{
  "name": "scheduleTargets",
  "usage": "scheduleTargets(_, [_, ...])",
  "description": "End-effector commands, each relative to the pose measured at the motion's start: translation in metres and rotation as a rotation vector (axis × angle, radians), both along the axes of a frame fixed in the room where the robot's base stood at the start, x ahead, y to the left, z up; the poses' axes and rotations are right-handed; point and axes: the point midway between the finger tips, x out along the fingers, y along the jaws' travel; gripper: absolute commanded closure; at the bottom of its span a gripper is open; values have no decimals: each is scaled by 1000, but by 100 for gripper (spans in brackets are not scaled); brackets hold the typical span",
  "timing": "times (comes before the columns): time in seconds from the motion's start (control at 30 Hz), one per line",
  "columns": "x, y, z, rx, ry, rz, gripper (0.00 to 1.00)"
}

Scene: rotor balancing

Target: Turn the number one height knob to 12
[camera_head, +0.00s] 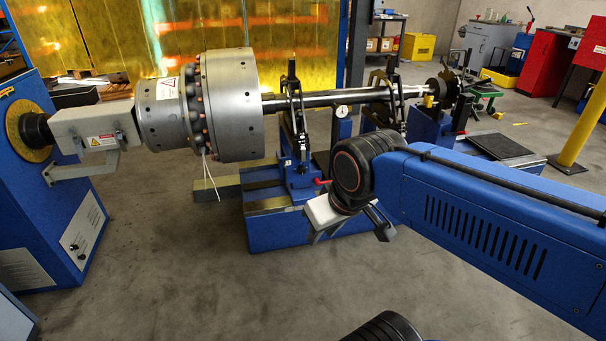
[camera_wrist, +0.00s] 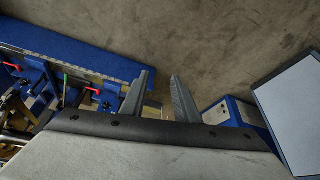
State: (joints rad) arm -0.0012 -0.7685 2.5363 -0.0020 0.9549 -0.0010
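The rotor (camera_head: 230,105) lies across two blue roller pedestals, the nearer one (camera_head: 300,172) standing mid-picture in the head view. I cannot tell which part is the number one height knob, and no number scale is readable. A red handle (camera_head: 322,181) shows low on the nearer pedestal; red handles also show at the left of the wrist view, one of them (camera_wrist: 93,90) near my fingers. My gripper (camera_wrist: 162,76) has its two fingers apart with nothing between them. In the head view my gripper (camera_head: 381,222) hangs in front of the machine, its fingers seen edge-on.
The blue machine bed (camera_wrist: 80,48) runs along the left of the wrist view. A blue drive cabinet (camera_head: 55,190) stands at the left. A yellow post (camera_head: 583,125) and a red cabinet (camera_head: 548,62) stand at the right. The floor (camera_head: 190,270) in front is bare.

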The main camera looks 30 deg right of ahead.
Motion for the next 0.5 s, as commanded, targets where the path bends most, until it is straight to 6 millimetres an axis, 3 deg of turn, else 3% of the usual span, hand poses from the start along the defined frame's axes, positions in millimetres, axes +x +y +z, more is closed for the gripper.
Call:
scheduleTargets(0.1, [20,-3,-2,-6,-19,-5,51])
scheduleTargets(0.5, [151,-31,-21,-48,-194,-26,51])
